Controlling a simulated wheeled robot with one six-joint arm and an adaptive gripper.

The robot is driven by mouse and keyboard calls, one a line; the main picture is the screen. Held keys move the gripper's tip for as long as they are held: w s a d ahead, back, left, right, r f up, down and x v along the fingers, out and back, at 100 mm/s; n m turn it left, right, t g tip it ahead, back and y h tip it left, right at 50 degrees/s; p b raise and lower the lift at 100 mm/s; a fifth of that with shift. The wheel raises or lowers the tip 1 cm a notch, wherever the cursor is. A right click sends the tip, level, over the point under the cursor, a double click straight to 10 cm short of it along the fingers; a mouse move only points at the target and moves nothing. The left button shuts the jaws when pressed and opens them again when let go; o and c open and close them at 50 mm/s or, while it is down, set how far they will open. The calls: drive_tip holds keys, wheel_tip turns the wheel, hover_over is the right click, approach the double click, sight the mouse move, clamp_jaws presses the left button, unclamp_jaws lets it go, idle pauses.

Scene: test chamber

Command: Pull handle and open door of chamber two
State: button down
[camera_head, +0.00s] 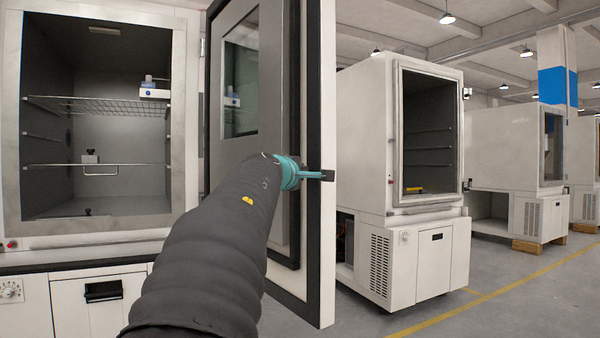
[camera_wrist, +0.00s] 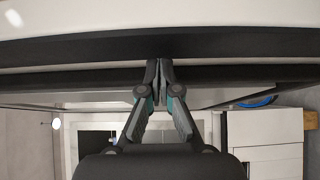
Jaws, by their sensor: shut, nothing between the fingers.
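The chamber (camera_head: 181,120) at the left stands open, its interior in plain view. Its door (camera_head: 322,255) is swung wide, with the inner side, dark seal and small window (camera_head: 240,75) facing me. My gripper (camera_head: 327,175) is at the door's free edge, partly hidden behind my arm. In the wrist view my gripper (camera_wrist: 158,66) is shut and empty, its tips against or very near the dark seal (camera_wrist: 80,48) of the door. I cannot tell whether they touch. The door's handle is not visible.
Inside the chamber are wire racks (camera_head: 100,105), a small blue-and-white item (camera_head: 154,90) and a small metal fixture (camera_head: 92,160). A second open chamber (camera_head: 390,205) stands right of the door, with others beyond. Open floor (camera_head: 520,290) with a yellow line lies at the right.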

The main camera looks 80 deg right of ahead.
drive_tip(key=s+a+b, duration=0.1)
drive_tip(key=s+a, duration=0.2)
drive_tip(key=a, duration=0.8)
drive_tip(key=shift+s+b, duration=0.3)
